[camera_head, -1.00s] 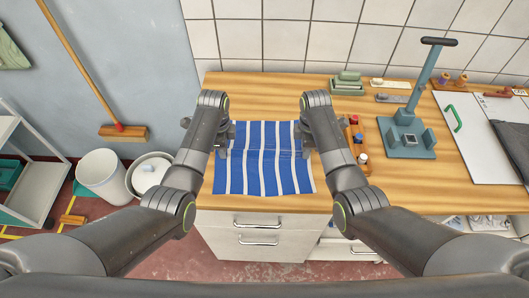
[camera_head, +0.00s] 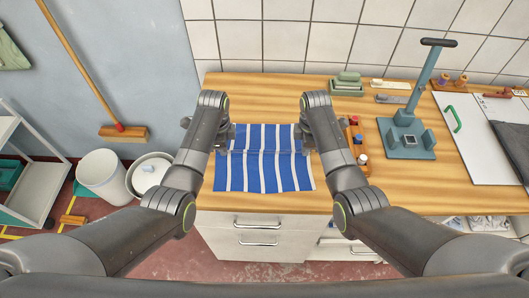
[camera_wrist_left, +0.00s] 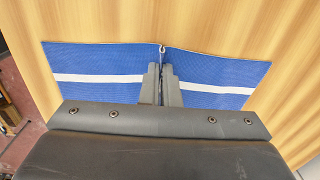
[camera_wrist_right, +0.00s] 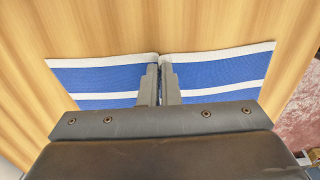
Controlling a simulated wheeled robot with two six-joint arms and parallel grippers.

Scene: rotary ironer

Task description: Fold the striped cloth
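The blue-and-white striped cloth (camera_head: 270,175) lies on the wooden worktop, its stripes running from back to front, with a slight crosswise ridge across its middle. My left gripper (camera_head: 229,143) is at its left side and my right gripper (camera_head: 304,143) at its right side. In the left wrist view the fingers (camera_wrist_left: 162,78) are close together with the cloth (camera_wrist_left: 100,63) pinched up between them. In the right wrist view the fingers (camera_wrist_right: 160,78) are likewise close together, with the cloth (camera_wrist_right: 215,72) drawn in between them. The fingertips are partly hidden by the arms in the head view.
A wooden tray of small items (camera_head: 355,145) lies just right of my right arm. Bare worktop (camera_head: 265,95) lies behind the cloth.

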